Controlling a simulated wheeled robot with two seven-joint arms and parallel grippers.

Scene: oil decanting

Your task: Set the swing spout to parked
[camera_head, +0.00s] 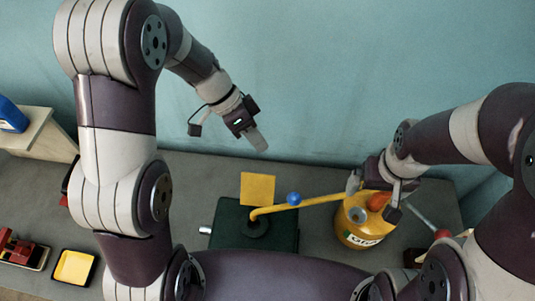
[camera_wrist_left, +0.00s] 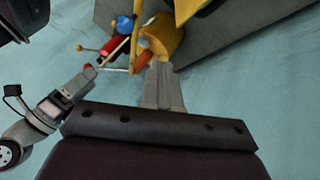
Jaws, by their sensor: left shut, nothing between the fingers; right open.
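The swing spout (camera_head: 318,200) is a yellow pipe on a dark green box (camera_head: 225,222). It points right, with its free end by the yellow can (camera_head: 350,236), and carries a blue ball (camera_head: 293,199). In the left wrist view the blue ball (camera_wrist_left: 124,24) shows near the yellow can (camera_wrist_left: 165,38). My left gripper (camera_head: 262,146) is shut and empty, raised well above and behind the box; its closed fingers (camera_wrist_left: 162,88) fill the middle of the wrist view. My right gripper (camera_head: 373,198) is open over the can, around or above an orange-red part (camera_head: 379,200); contact cannot be told.
A yellow square plate (camera_head: 258,188) stands at the box's back edge. A yellow tray (camera_head: 74,267) and a red object (camera_head: 18,250) lie at the left. A wooden block (camera_head: 40,134) with a blue item (camera_head: 11,115) is at the far left. The bench behind the box is clear.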

